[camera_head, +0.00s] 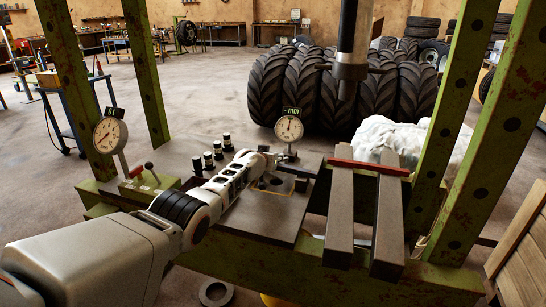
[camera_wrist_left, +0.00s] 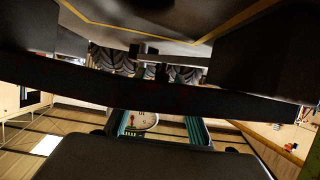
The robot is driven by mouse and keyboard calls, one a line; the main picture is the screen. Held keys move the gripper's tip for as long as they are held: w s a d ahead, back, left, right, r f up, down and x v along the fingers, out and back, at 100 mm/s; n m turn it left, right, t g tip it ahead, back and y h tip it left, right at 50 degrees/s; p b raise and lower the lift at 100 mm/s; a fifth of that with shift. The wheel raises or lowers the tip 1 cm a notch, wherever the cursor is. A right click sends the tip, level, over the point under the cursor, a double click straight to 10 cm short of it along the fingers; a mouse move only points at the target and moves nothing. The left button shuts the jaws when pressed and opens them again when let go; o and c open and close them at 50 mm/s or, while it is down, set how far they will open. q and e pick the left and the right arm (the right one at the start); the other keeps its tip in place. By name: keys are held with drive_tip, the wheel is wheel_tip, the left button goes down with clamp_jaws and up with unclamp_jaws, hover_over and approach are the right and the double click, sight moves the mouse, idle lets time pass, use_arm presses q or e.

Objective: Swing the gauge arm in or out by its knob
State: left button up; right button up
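A round white dial gauge (camera_head: 289,128) with a lit green MM display stands upright on a short stem at the back of the dark steel plate (camera_head: 263,219). My left gripper (camera_head: 270,160) is just in front of and below this dial, low over the plate. Its fingers are small and partly hidden, so I cannot tell whether they are open or touch anything. No knob on the gauge arm shows clearly; the gripper may cover it. A dial (camera_wrist_left: 142,120) also shows in the left wrist view, beyond dark shapes. My right gripper is not in view.
Several dark pegs (camera_head: 208,159) stand left of my gripper. Two steel bars (camera_head: 340,215) lie at right. A press ram (camera_head: 350,70) hangs above. Green posts (camera_head: 148,75) flank the plate.

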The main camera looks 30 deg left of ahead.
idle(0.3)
use_arm(q)
drive_tip(key=shift+s+r, duration=0.15)
drive_tip(key=v, duration=1.1)
drive_tip(key=shift+s, duration=0.3)
